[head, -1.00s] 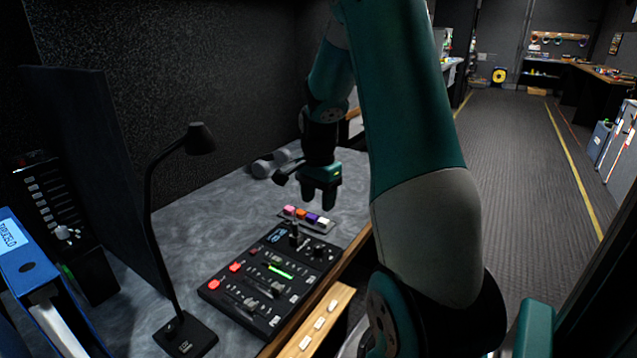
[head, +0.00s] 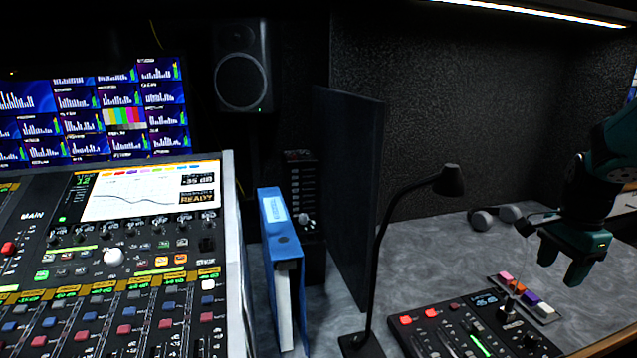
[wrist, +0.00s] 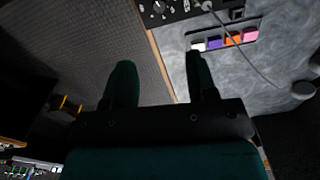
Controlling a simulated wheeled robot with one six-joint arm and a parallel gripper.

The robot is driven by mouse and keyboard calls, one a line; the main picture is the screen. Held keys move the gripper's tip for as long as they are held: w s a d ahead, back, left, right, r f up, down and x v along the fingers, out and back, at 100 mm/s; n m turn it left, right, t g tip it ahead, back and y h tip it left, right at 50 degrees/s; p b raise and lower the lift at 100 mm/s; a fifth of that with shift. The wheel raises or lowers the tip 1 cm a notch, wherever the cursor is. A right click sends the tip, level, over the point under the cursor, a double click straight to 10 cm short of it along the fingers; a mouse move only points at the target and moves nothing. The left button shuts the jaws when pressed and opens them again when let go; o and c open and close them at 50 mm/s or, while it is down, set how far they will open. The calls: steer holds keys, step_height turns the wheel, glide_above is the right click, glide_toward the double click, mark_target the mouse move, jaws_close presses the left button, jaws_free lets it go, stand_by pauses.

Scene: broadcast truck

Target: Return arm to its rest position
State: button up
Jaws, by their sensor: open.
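My gripper (head: 566,262) is at the right of the head view, above the grey desk, with its fingers pointing down. It is open and empty. In the wrist view my gripper (wrist: 160,85) shows two dark green fingers spread apart, with the desk edge and floor between and beyond them. Most of my arm lies outside the head view at the right. Below the gripper a small strip of coloured buttons (head: 525,298) lies on the desk; it also shows in the wrist view (wrist: 225,40).
A black control panel (head: 470,330) lies in front of the button strip. A desk lamp (head: 378,250) stands left of it. A blue binder (head: 281,240), a large mixing console (head: 120,260) and a speaker (head: 240,65) are further left. Headphones (head: 495,216) lie at the back.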

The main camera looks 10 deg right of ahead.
steer(key=a+r+n+p, duration=0.1)
steer(key=a+r+n, duration=0.25)
steer(key=a, duration=0.35)
steer(key=a+r+n+t+y+p, duration=0.1)
steer(key=a+r+n+p, duration=0.1)
steer(key=a+r+n, duration=0.3)
steer(key=a+r+n+p, duration=0.1)
steer(key=a+n, duration=0.1)
steer(key=a, duration=0.6)
steer(key=s+a+r+n+y+p, duration=0.1)
steer(key=s+a+r+n+p, duration=0.1)
steer(key=s+a+n, duration=0.5)
steer(key=s+a+r+n+g+y+p, duration=0.1)
steer(key=s+a+r+n+y, duration=0.1)
steer(key=s+a+r+n, duration=0.3)
steer(key=s+a+n, duration=0.3)
steer(key=a, duration=0.3)
steer(key=shift+s+p, duration=0.2)
steer(key=shift+p, duration=0.2)
steer(key=shift+w, duration=0.15)
